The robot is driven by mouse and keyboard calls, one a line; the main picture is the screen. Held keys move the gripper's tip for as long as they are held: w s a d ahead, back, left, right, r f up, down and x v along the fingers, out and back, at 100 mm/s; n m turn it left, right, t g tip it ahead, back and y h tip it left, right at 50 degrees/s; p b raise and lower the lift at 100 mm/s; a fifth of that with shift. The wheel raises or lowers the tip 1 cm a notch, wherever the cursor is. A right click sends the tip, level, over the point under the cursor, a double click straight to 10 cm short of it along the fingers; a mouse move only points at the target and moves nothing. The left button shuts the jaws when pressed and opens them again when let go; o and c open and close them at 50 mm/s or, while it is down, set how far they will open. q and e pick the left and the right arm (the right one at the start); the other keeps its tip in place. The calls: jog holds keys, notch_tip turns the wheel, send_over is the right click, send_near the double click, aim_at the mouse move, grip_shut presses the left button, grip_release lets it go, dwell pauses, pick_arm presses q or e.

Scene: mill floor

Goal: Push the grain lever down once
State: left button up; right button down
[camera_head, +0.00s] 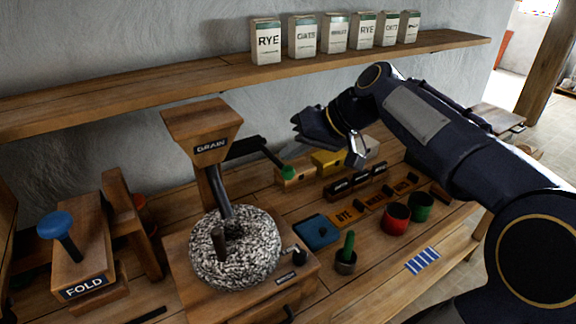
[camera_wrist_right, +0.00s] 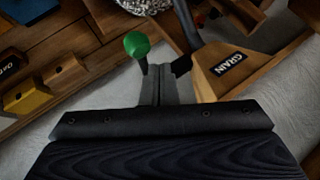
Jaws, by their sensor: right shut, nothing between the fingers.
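The grain mill's hopper (camera_head: 203,140) bears the label GRAIN and stands above a speckled round millstone (camera_head: 235,248). The black grain lever (camera_head: 245,147) reaches right from the hopper and ends at a green knob (camera_head: 288,172). My right gripper (camera_head: 299,146) is shut and empty, just above and beside the knob. In the right wrist view, the green knob (camera_wrist_right: 137,43) shows just beyond and left of the shut fingertips (camera_wrist_right: 155,72); I cannot tell whether they touch. The hopper (camera_wrist_right: 225,68) is on the right there. My left gripper is out of view.
A FOLD press with a blue knob (camera_head: 55,225) stands left. Right of the mill are a blue box (camera_head: 315,232), a potted green plug (camera_head: 346,252), red (camera_head: 395,217) and green (camera_head: 420,206) cups and labelled blocks. A shelf (camera_head: 150,82) with several packets runs behind.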

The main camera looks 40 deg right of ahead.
aim_at(294, 171)
jog(key=shift+f, duration=0.1)
dwell(0.4)
jog(key=shift+f+b, duration=0.35)
jog(key=shift+b, duration=0.05)
jog(key=shift+f+b, duration=2.1)
jog(key=shift+f, duration=0.25)
dwell(1.8)
jog(key=shift+r, duration=0.15)
dwell(0.5)
jog(key=shift+r+p, duration=2.25)
jog(key=shift+r, duration=0.4)
notch_tip(294, 171, up, 5)
jog(key=p, duration=0.4)
